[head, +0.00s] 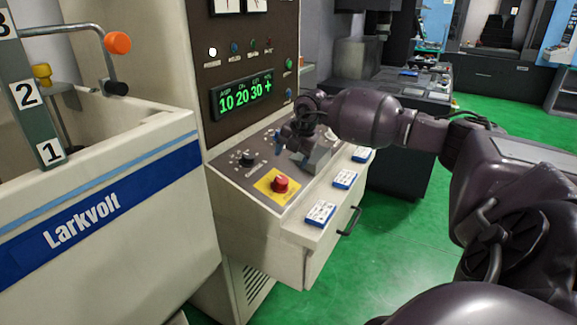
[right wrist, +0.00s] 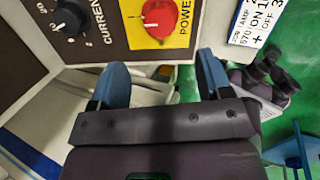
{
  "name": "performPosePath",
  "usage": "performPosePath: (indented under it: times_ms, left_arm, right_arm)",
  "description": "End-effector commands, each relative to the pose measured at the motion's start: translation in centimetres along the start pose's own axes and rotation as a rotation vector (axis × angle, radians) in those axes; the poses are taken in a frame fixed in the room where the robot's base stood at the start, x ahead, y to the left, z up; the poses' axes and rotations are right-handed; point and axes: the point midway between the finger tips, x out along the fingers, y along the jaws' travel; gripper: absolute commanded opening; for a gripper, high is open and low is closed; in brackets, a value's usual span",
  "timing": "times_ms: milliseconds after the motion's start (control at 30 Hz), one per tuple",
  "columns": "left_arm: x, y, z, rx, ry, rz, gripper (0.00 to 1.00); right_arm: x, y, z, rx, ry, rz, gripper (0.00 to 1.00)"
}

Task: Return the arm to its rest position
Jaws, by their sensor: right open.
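My right arm (head: 440,132) reaches in from the right toward the machine's sloping control panel (head: 228,171). My right gripper (head: 292,143) is over the panel's far part. In the right wrist view its blue fingers (right wrist: 162,80) stand well apart with nothing between them. A red power button on a yellow plate (head: 280,184) and a black current knob (head: 248,158) are nearby; both also show at the top of the right wrist view. The gripper hides part of the panel, and any contact with it cannot be told. My left gripper does not show.
A lit green display (head: 242,96) is on the upright panel behind. Several blue-and-white cards (head: 320,213) lie along the ledge, above a drawer handle (head: 350,221). A white Larkvolt tank (head: 105,215) stands left. Green floor (head: 390,245) is open at right.

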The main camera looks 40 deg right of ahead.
Motion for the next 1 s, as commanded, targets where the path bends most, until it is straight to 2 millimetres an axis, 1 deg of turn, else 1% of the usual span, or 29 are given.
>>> performPosePath:
  times_ms: [133,667,767,867,933,967,1000]
  left_arm:
    - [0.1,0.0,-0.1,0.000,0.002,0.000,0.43]
    - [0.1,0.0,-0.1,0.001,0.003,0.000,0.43]
    - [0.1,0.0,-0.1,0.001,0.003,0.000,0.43]
    - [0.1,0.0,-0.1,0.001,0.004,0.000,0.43]
    - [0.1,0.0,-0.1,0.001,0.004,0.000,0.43]
    - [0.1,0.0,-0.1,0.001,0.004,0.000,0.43]
    - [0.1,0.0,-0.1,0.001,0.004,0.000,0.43]
  right_arm:
    - [-0.5,0.0,0.0,0.000,0.000,-0.001,0.72]
    - [-0.5,0.0,0.0,-0.001,0.000,0.000,0.72]
    - [-0.5,0.0,0.0,-0.026,0.000,0.001,0.72]
    - [-0.5,0.8,0.0,-0.110,-0.005,0.052,0.72]
    - [-0.7,2.4,-0.6,-0.190,0.017,0.150,0.72]
    - [-0.9,3.3,-1.2,-0.226,0.032,0.203,0.72]
    - [-1.3,4.6,-2.0,-0.271,0.053,0.284,0.72]
